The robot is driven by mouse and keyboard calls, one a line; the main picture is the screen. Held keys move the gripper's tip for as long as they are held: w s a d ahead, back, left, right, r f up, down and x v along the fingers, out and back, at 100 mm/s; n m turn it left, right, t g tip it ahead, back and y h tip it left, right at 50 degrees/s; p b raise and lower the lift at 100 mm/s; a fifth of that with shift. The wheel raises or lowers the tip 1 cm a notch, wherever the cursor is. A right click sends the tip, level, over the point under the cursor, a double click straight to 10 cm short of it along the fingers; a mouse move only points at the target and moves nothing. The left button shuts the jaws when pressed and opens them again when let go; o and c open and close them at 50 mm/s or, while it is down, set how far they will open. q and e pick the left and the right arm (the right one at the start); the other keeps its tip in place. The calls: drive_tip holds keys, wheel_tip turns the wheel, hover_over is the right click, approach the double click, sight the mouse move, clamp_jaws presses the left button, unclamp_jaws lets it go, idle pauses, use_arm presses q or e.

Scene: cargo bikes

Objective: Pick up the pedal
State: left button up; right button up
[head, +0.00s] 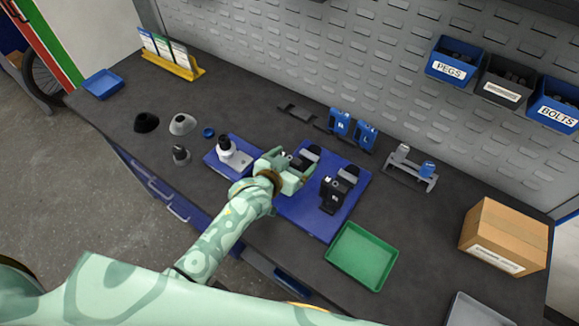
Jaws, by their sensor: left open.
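My left gripper (300,170) is open above the left part of a blue mat (313,217). A black-and-grey piece (311,153), possibly a pedal, lies just beyond its fingers, and the fingers partly cover that area. I cannot tell whether they touch it. A second black-and-grey piece (336,190), which also may be a pedal, sits on the mat to the right, apart from the gripper. Which piece is the pedal is not clear at this size. My right gripper is not in view.
Two blue lettered holders (352,129) stand behind the mat. A small rack (411,168), a green tray (361,257) and a cardboard box (504,236) are to the right. A white-and-black part (234,154) stands left of the gripper. Dark bench is free at the middle right.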

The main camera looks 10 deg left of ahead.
use_arm(q)
drive_tip(key=c, duration=1.2)
drive_tip(key=shift+o, duration=0.2)
drive_tip(key=shift+r, duration=0.1)
